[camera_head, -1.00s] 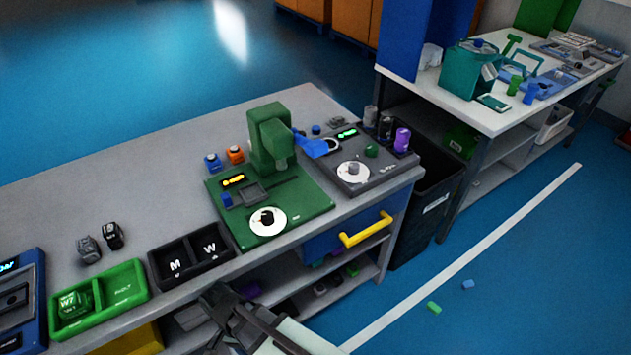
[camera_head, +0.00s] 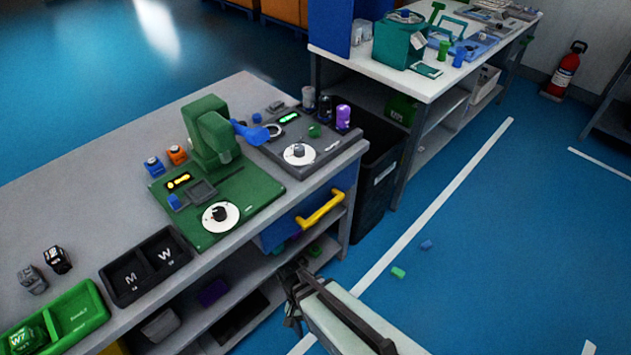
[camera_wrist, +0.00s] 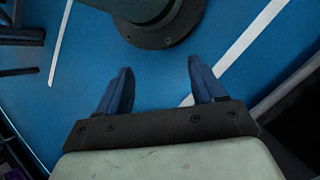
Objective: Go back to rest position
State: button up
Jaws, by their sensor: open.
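My gripper (camera_wrist: 162,88) shows in the wrist view with its two dark blue fingers spread wide apart and nothing between them. Below the fingers are the floor and my own round dark base. In the head view my arm reaches in at the bottom, in front of the workbench (camera_head: 62,172), over the floor. The gripper's fingertips are hard to make out there. It touches nothing that I can see.
On the bench stand a green press machine (camera_head: 212,135), a dark dial unit (camera_head: 325,150), a black M/W tray (camera_head: 125,288) and a green bin (camera_head: 82,312). A yellow handle (camera_head: 320,210) juts from the bench front. Small green (camera_head: 398,272) and blue (camera_head: 426,245) blocks lie on the floor.

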jog(key=s+d+f+y, duration=0.1)
jog(key=s+d+f, duration=0.1)
jog(key=d, duration=0.4)
jog(key=s+d+f+y, duration=0.1)
jog(key=s+d+f, duration=0.1)
jog(key=d, duration=0.4)
jog(key=s+d+f+g+y, duration=0.1)
jog(key=s+d+f, duration=0.1)
jog(key=d+f, duration=0.2)
jog(key=shift+s+d+f+n, duration=0.15)
jog(key=shift+s+d+n, duration=0.2)
jog(key=shift+d, duration=0.75)
